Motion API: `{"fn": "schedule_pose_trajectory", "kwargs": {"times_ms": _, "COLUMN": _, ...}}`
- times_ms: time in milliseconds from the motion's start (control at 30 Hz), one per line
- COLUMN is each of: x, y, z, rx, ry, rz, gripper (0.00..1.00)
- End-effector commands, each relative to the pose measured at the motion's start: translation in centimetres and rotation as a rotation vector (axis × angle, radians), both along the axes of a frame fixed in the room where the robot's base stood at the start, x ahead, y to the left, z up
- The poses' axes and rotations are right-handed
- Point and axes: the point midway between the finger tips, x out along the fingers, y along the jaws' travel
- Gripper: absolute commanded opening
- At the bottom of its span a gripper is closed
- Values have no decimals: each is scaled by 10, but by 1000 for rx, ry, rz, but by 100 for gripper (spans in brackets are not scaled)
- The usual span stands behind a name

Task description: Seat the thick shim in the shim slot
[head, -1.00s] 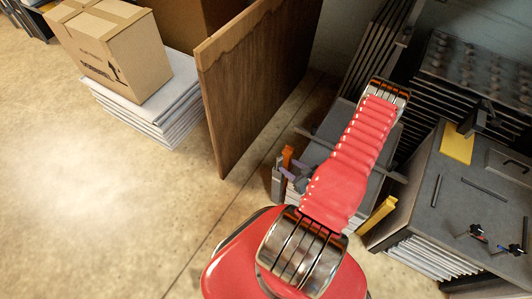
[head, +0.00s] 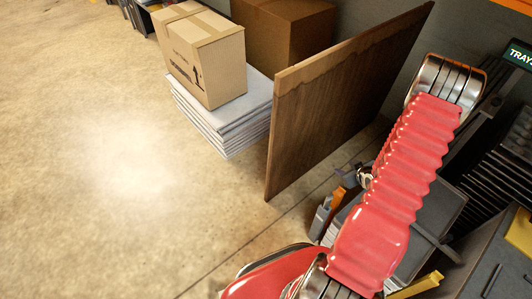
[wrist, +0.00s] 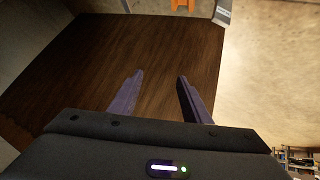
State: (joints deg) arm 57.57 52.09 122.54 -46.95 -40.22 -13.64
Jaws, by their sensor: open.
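I cannot make out the thick shim or the shim slot in either current view. My gripper (wrist: 160,76) is open and empty in the wrist view, its two purple fingers apart in front of a dark brown wooden panel (wrist: 60,75). In the head view my red arm covers much of the right side, and the gripper shows only as a small, unclear shape beside the arm. A grey worktop (head: 486,280) shows only in part at the lower right, with a dark strip on it.
The upright wooden panel (head: 330,110) stands left of my arm. A cardboard box (head: 206,62) sits on a pale stack (head: 228,128). A grey and orange item (head: 322,218) stands near the panel's foot. Dark racks (head: 502,165) are at right. The floor at left is clear.

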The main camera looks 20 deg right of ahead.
Motion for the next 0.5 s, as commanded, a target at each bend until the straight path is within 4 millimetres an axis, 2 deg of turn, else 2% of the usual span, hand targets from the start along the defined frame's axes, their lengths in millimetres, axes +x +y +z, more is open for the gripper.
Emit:
{"fn": "schedule_pose_trajectory", "kwargs": {"times_ms": 33, "x": 9, "y": 0, "z": 16, "rx": -19, "ry": 12, "rz": 3, "gripper": 44}}
{"fn": "schedule_pose_trajectory", "kwargs": {"times_ms": 267, "x": 36, "y": 6, "z": 75, "rx": -68, "ry": 73, "rz": -15, "gripper": 44}}
{"fn": "schedule_pose_trajectory", "kwargs": {"times_ms": 500, "x": 57, "y": 27, "z": 139, "rx": -105, "ry": 116, "rz": -45, "gripper": 44}}
